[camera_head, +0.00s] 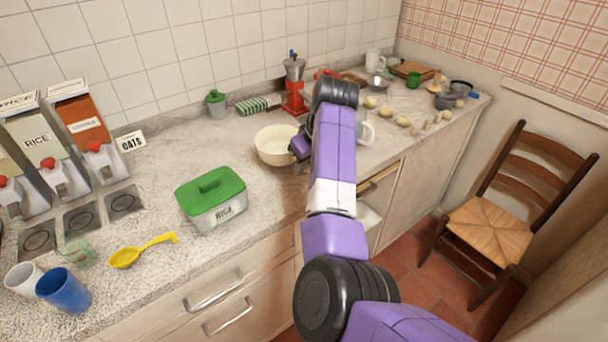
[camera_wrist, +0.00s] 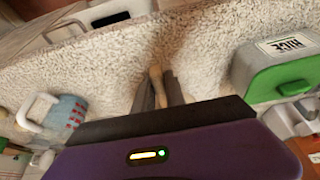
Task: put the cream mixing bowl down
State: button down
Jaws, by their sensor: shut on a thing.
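The cream mixing bowl (camera_head: 274,147) is in the head view, upright at or just above the worktop, left of my forearm. I cannot tell whether its base touches the surface. My gripper (camera_head: 299,147) is at the bowl's right side, partly hidden by my arm. In the wrist view my gripper (camera_wrist: 157,92) is shut on a narrow cream piece between its fingers, which fits the bowl's rim. Most of the bowl is not recognisable in that view.
The green-lidded rice box (camera_head: 211,200) stands to the left front on the speckled worktop (camera_head: 160,168). A red moka-type grinder (camera_head: 294,98) stands behind the bowl. A mug (camera_head: 366,131) is right of my arm; it also shows in the wrist view (camera_wrist: 66,112). Several small foods lie further right.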

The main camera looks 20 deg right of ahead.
jog(key=shift+f, duration=2)
jog(key=c, duration=1.4)
grip_release()
jog(key=v, duration=1.2)
